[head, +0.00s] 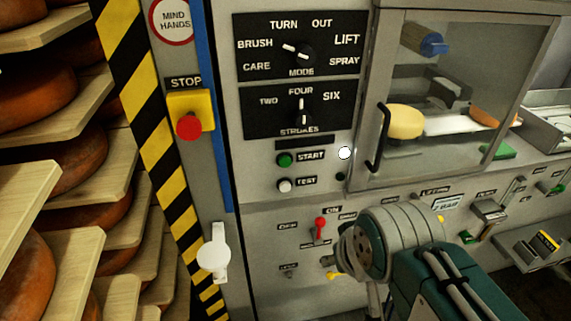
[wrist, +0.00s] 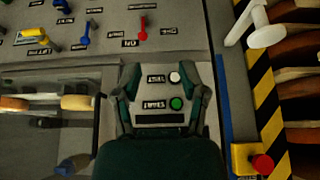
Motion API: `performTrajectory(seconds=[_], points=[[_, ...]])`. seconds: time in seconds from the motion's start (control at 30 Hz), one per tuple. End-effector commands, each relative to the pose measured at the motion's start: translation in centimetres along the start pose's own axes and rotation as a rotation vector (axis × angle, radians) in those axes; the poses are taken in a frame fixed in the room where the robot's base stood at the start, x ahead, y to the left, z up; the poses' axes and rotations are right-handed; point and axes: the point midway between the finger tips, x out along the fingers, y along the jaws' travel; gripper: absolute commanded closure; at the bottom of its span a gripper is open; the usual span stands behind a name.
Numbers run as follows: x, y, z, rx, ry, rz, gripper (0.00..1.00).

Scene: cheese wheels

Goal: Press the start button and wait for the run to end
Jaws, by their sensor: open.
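The green START button (head: 285,160) is on the grey panel in the head view, above the white TEST button (head: 284,185). In the wrist view the panel appears upside down, with the green button (wrist: 176,104) and the white button (wrist: 174,77) framed between the fingers. My gripper (wrist: 161,84) is open and empty, facing the panel. Its distance from the button cannot be told. In the head view my arm shows at lower right; the fingers are not clearly visible there. A pale cheese wheel (head: 404,122) sits behind the glass door (head: 460,80), which looks closed.
A red STOP button (head: 188,126) on a yellow box is left of the panel. The MODE knob (head: 305,56) points toward BRUSH, the STROKES knob (head: 303,113) toward FOUR. A red switch (head: 320,228), a white lever (head: 214,253) and the door handle (head: 379,138) stick out nearby. Cheese shelves (head: 60,155) stand left.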

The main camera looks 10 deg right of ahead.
Motion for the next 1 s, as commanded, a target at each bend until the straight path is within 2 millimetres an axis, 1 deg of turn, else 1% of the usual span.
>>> performTrajectory(seconds=[0.03,0.07,1.0], points=[[0.00,0.00,0.00,0.000,0.000,0.000,0.91],[0.00,0.00,0.00,0.000,0.000,0.000,1.00],[0.00,0.00,0.00,0.000,0.000,0.000,1.00]])
